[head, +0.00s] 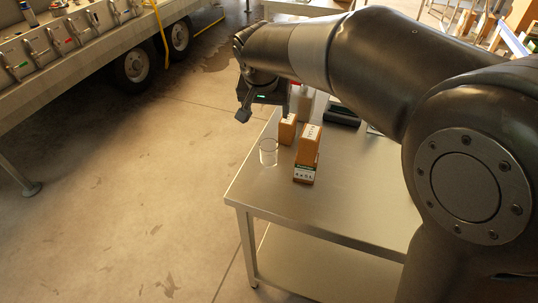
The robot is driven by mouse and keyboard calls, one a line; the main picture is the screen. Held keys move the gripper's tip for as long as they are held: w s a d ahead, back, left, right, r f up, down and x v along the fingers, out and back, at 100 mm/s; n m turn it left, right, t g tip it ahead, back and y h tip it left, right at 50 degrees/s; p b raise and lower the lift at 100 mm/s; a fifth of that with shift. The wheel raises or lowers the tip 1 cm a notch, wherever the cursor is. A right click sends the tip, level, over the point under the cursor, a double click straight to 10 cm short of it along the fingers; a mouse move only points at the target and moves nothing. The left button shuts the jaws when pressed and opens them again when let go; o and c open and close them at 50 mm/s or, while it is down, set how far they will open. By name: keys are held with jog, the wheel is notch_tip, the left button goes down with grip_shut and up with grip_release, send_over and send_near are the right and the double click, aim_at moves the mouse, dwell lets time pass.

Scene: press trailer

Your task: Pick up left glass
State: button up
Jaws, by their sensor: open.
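A clear glass (268,152) stands upright on the metal table (262,190), near its left edge. I see only this one glass; any other is hidden or out of view. My gripper (244,112) is above and beyond the glass, a little to its left in the picture. It is open, apart from the glass, and its fingers look empty. My dark arm reaches in from the right and covers part of the table's far side.
Brown boxes (307,152) stand just right of the glass, with a smaller box (288,128) behind. A grey container (306,104) and a dark device (343,113) are farther back. The table's front is bare. A wheeled trailer (70,45) stands at upper left.

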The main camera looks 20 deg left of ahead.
send_near(268, 144)
jog(key=f, duration=0.5)
jog(key=shift+d+f, duration=0.1)
jog(key=shift+d, duration=0.25)
jog(key=shift+x, duration=3)
jog(key=c, duration=1.1)
